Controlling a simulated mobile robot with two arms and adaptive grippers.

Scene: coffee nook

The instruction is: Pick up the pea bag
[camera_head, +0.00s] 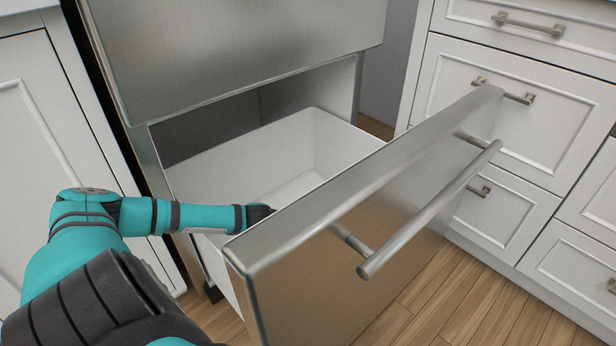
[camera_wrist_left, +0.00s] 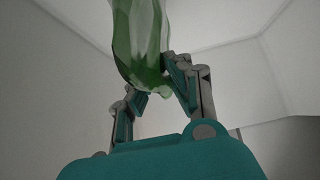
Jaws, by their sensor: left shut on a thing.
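The pea bag (camera_wrist_left: 140,38) is a clear and green bag in the upper middle of the left wrist view. My left gripper (camera_wrist_left: 153,85) is shut on its near end, with one finger on each side. The far part of the bag runs out of the top of that view. In the head view my left arm reaches into the open drawer, and its gripper and the bag are hidden behind the drawer front. My right gripper is in neither view.
The white drawer bin (camera_head: 313,125) is pulled out behind a steel front (camera_head: 370,185) with a bar handle (camera_head: 430,215). A closed steel door (camera_head: 235,45) is above it. White cabinets (camera_head: 520,110) stand at the right. Wooden floor (camera_head: 425,295) shows in front.

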